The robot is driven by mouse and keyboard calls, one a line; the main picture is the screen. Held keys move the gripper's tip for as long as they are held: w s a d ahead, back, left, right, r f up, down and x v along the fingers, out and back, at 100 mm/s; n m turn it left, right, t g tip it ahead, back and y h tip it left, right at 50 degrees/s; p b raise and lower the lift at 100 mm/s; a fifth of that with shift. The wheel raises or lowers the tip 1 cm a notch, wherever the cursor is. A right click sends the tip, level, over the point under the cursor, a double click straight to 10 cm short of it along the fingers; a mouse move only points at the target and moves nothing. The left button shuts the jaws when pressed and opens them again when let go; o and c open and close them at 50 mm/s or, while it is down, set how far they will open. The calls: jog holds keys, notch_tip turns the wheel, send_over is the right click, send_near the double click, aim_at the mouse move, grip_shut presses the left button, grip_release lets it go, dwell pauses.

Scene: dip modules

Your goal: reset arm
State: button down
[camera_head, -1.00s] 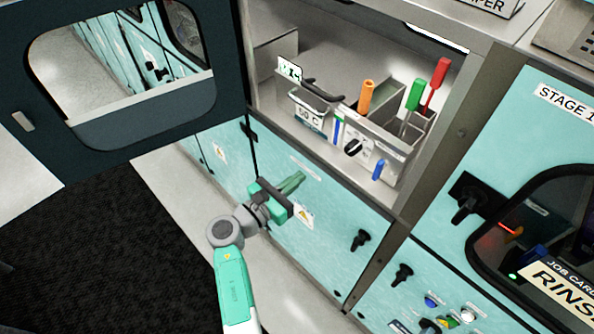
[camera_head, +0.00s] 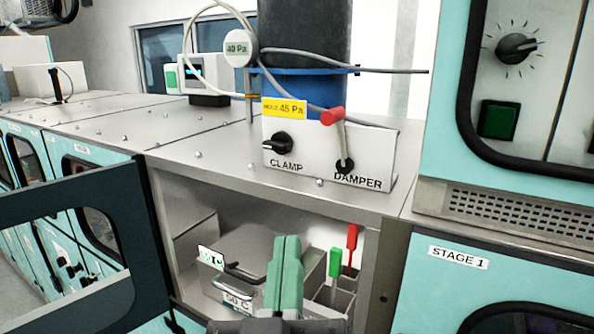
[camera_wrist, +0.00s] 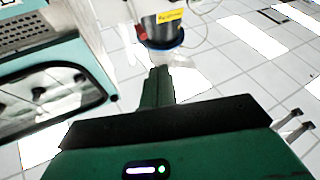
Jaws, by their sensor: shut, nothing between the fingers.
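My gripper (camera_head: 287,243) is raised in front of the open cabinet bay in the head view, its green fingers shut together and pointing up, with nothing between them. It covers part of the bay's contents. In the wrist view my gripper (camera_wrist: 157,75) is also shut and empty, pointing toward the blue and dark cylinder (camera_wrist: 163,28), which lies beyond the fingertips.
The bay holds a lidded container (camera_head: 243,262) and red (camera_head: 352,237) and green (camera_head: 335,263) handled tools. The dark framed door (camera_head: 150,245) stands open at left. Above are the clamp and damper panel (camera_head: 320,160) and a blue cylinder (camera_head: 300,85). The Stage 1 cabinet (camera_head: 412,285) stands at right.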

jog(key=s+d+r+m+t, duration=0.1)
jog(key=s+r+m+t, duration=0.1)
jog(key=s+r, duration=0.3)
notch_tip(320, 180, up, 17)
jog(key=s+y+p, duration=0.1)
jog(key=s+p, duration=0.1)
jog(key=p, duration=1.4)
jog(key=shift+a+y+p, duration=0.15)
jog(key=shift+y+p, duration=0.15)
jog(key=shift+p, duration=0.1)
